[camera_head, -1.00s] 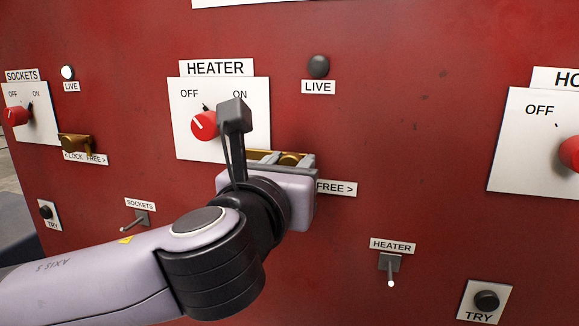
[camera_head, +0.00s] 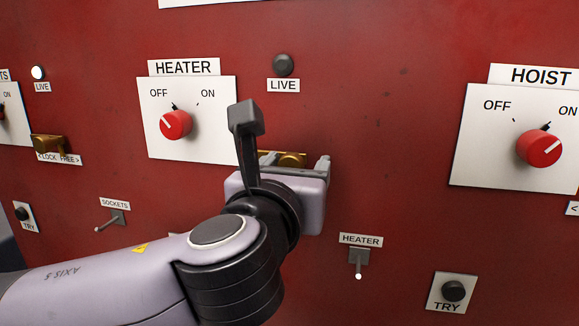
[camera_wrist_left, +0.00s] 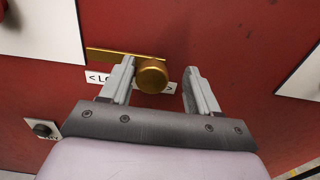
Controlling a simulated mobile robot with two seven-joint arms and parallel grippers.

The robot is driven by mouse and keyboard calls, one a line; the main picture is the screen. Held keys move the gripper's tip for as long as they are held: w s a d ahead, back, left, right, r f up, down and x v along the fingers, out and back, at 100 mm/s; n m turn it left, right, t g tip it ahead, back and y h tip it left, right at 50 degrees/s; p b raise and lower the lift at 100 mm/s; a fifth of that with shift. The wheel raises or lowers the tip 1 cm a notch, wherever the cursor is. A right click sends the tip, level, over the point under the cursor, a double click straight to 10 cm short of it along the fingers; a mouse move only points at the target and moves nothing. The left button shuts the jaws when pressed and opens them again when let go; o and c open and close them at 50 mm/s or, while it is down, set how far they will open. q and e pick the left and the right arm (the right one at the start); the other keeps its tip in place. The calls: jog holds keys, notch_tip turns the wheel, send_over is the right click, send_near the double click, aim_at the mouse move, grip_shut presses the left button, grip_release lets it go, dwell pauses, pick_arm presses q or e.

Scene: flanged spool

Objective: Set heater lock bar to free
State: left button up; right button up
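The heater lock bar (camera_head: 291,160) is a brass strip with a round knob at its right end, below the HEATER plate (camera_head: 220,140). It also shows in the left wrist view (camera_wrist_left: 152,76). My left gripper (camera_head: 296,163) is at the bar, fingers apart on either side of the knob. In the left wrist view my left gripper (camera_wrist_left: 159,70) has the knob close against its left finger, with a gap to the right finger. Contact is hard to tell. The lock/free label (camera_wrist_left: 100,78) is mostly hidden by the fingers and knob. My right gripper is out of view.
The red heater knob (camera_head: 176,125) points to OFF. The dark LIVE lamp (camera_head: 283,65) is above the gripper. The heater toggle (camera_head: 358,262) and TRY button (camera_head: 453,291) are lower right. The sockets lock bar (camera_head: 48,145) is at left, the hoist knob (camera_head: 539,148) at right.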

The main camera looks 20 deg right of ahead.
pick_arm(q)
jog(key=shift+w+a, duration=0.1)
jog(key=b+v, duration=0.1)
jog(key=v, duration=0.6)
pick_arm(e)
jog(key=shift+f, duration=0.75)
